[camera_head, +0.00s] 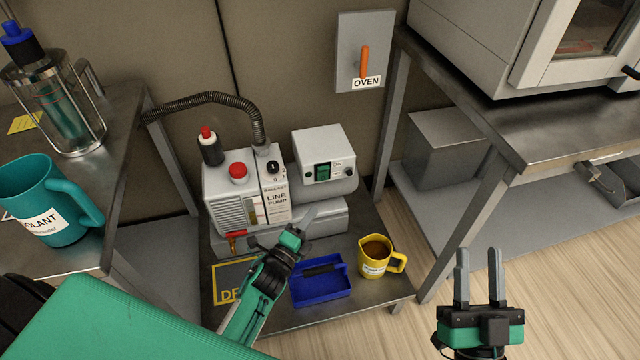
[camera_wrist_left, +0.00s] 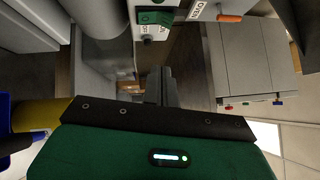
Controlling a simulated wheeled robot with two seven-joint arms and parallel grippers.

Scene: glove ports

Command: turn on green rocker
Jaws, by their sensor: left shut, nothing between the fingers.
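The green rocker (camera_head: 323,172) sits on the front of a small grey switch box (camera_head: 318,143), beside an ON label. The rocker also shows near the top of the left wrist view (camera_wrist_left: 155,18). My left gripper (camera_head: 312,214) is shut and empty, its fingertips below and slightly left of the rocker in the head view and apart from it. Its closed fingers also show in the left wrist view (camera_wrist_left: 160,82). My right gripper (camera_head: 479,272) is open and empty, over the floor at the lower right.
The line pump (camera_head: 235,195) with a red knob stands left of the switch box. A blue tray (camera_head: 322,288) and a yellow jug (camera_head: 378,258) of dark liquid stand in front. An oven switch (camera_head: 364,60) with an orange handle is on the wall.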

